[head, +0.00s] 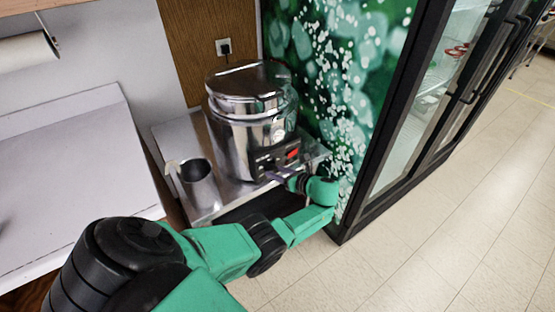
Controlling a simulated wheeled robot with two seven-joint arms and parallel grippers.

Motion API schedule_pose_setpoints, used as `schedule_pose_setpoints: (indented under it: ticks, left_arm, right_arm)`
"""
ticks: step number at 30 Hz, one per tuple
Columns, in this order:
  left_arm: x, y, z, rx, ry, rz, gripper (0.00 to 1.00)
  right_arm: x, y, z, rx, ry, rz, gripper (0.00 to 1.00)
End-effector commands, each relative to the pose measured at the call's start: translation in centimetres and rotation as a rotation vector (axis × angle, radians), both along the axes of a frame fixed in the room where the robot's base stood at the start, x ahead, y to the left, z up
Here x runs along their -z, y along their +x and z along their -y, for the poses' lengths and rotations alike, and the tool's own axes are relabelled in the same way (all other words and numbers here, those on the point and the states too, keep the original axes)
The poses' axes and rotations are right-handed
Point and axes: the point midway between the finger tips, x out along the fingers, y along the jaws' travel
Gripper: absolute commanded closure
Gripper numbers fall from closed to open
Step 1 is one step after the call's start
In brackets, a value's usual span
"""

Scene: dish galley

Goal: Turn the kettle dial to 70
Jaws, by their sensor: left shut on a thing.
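The kettle (232,128) is a shiny steel urn with a lid, standing upright on a metal stand. Its dark control panel (260,164) is low on the front and carries a red part (293,154). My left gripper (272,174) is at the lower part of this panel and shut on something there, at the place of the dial. The dial itself is hidden by the fingers, so its setting cannot be read. My right gripper is not in view.
A steel jug (198,184) stands left of the kettle on the metal stand (172,137). A white counter (75,180) is at left. A glass-door fridge (420,110) stands close at right. Open tiled floor (440,230) lies in front.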

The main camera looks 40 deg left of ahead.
Motion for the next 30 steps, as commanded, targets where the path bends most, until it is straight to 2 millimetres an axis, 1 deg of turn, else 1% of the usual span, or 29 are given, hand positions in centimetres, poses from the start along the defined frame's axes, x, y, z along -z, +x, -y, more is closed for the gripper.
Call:
schedule_pose_setpoints:
  ticks: [2,3,5,6,14,17,20,23,24,27,30]
  left_arm:
    - [0.1,-0.1,-0.1,-0.002,-0.002,-0.001,1.0]
    - [0.1,-0.1,-0.1,-0.002,-0.002,-0.001,0.47]
    - [0.1,-0.1,-0.1,-0.003,-0.002,0.0,0.24]
    - [0.1,-0.1,-0.1,-0.002,-0.001,0.0,0.21]
    - [0.0,0.0,0.0,-0.001,-0.001,0.001,0.21]
    - [-0.2,-0.1,0.6,0.0,-0.001,0.001,0.21]
    - [-1.0,-0.2,2.2,0.002,-0.003,0.003,0.21]
    - [-1.9,-0.5,4.9,0.002,-0.005,0.003,0.21]
    - [-2.4,-0.7,6.0,0.002,-0.005,0.003,0.21]
    - [-3.4,-0.9,8.8,0.002,-0.005,0.003,0.21]
    - [-4.3,-1.3,11.1,0.0,-0.005,0.002,0.21]
  right_arm:
    - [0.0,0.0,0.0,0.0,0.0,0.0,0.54]
    - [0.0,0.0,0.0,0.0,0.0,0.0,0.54]
    - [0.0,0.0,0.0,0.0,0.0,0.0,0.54]
    - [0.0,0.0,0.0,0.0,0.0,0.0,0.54]
    - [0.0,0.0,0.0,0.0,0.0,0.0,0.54]
    - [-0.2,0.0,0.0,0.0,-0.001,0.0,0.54]
    - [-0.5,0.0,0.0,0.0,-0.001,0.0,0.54]
    - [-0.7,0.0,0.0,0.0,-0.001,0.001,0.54]
    - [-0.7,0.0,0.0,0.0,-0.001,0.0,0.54]
    - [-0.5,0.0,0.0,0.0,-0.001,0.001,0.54]
    - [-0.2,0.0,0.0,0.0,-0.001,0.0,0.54]
